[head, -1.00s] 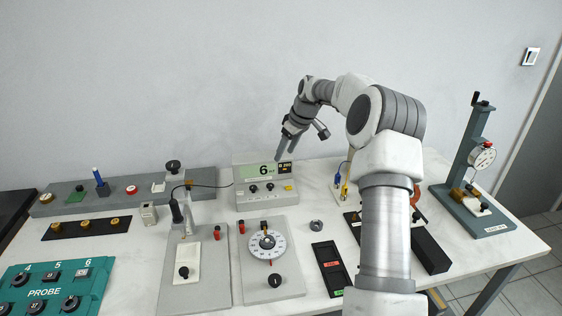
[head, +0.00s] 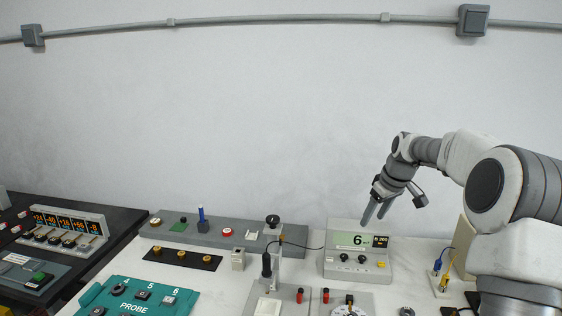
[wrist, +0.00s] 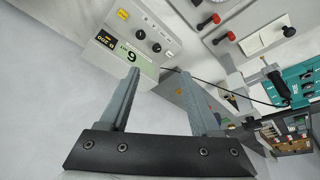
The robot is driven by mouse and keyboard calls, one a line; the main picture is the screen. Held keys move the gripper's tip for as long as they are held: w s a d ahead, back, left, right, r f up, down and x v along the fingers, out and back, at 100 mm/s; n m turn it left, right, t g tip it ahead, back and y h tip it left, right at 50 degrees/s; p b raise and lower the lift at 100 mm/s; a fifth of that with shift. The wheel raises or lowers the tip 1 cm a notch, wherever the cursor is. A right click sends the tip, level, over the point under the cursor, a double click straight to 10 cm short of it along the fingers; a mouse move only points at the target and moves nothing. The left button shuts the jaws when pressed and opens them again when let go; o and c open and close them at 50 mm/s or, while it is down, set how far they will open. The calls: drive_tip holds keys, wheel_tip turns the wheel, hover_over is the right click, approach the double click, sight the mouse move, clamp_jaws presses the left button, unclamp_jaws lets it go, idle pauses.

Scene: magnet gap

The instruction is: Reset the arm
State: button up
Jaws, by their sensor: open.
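My gripper (head: 375,213) is open and empty, raised in the air in front of the grey meter box (head: 343,265) with the green display reading 6. In the wrist view my gripper's two grey fingers (wrist: 165,100) stand well apart with nothing between them. The meter box (wrist: 172,42) shows beyond the fingers there, upside down. My arm reaches in from the right side of the head view.
A teal probe panel (head: 178,296) lies at the front left. A grey rail (head: 185,237) with small parts runs along the back. A dark bench with an orange-digit display (head: 65,222) stands at far left.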

drive_tip(key=s+a+r+m+h, duration=0.1)
drive_tip(key=s+a+r, duration=0.45)
drive_tip(key=s, duration=0.35)
drive_tip(key=s+a+r+m+h, duration=0.1)
drive_tip(key=s+a+r, duration=0.45)
drive_tip(key=s, duration=0.45)
drive_tip(key=s+a+f+m+t, duration=0.1)
drive_tip(key=s+f, duration=0.1)
drive_tip(key=s, duration=0.7)
drive_tip(key=s+f+m+p, duration=0.1)
drive_tip(key=s+f+m, duration=0.1)
drive_tip(key=s, duration=0.8)
drive_tip(key=shift+s+a+t+y, duration=0.25)
drive_tip(key=shift+a+t+y, duration=0.05)
drive_tip(key=shift+a+t, duration=0.1)
drive_tip(key=shift+d+f, duration=0.1)
